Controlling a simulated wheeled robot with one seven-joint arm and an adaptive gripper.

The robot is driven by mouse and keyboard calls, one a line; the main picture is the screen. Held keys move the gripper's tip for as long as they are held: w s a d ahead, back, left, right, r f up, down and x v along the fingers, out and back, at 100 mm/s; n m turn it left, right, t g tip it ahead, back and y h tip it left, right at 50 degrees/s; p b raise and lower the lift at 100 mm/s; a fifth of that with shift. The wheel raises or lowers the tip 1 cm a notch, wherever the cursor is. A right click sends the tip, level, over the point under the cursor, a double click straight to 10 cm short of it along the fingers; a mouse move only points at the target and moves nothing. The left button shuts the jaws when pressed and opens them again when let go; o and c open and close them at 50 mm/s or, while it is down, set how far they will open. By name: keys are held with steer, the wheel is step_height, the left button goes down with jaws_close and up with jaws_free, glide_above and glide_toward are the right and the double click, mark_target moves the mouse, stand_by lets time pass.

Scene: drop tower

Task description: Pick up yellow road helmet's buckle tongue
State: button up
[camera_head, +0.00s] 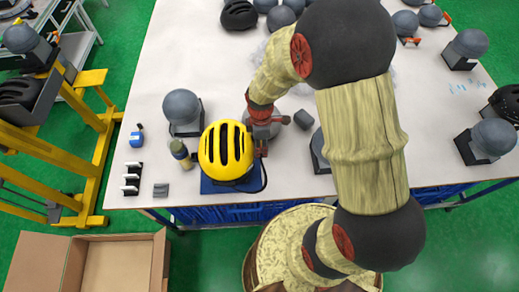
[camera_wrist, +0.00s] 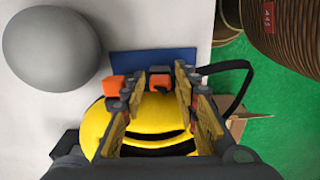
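The yellow road helmet (camera_head: 226,150) with dark vent slots sits on a blue pad (camera_head: 210,187) near the table's front edge. A black strap (camera_wrist: 242,82) loops out beside it in the wrist view. My gripper (camera_head: 262,142) is at the helmet's right side in the head view. In the wrist view my gripper's (camera_wrist: 153,82) two fingers are spread apart above the yellow shell (camera_wrist: 150,125). A small orange and black piece (camera_wrist: 160,80), perhaps the buckle tongue, shows between the fingertips. Another orange piece (camera_wrist: 114,86) shows by the left finger. I cannot tell whether either touches a finger.
A grey headform (camera_head: 183,108) stands behind and left of the helmet; a grey dome (camera_wrist: 52,42) is close in the wrist view. A small yellowish cylinder (camera_head: 180,152) is left of the helmet. An open cardboard box (camera_head: 115,265) is on the floor.

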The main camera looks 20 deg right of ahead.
steer(key=shift+c, duration=0.6)
steer(key=c, duration=0.4)
steer(key=shift+r, duration=0.15)
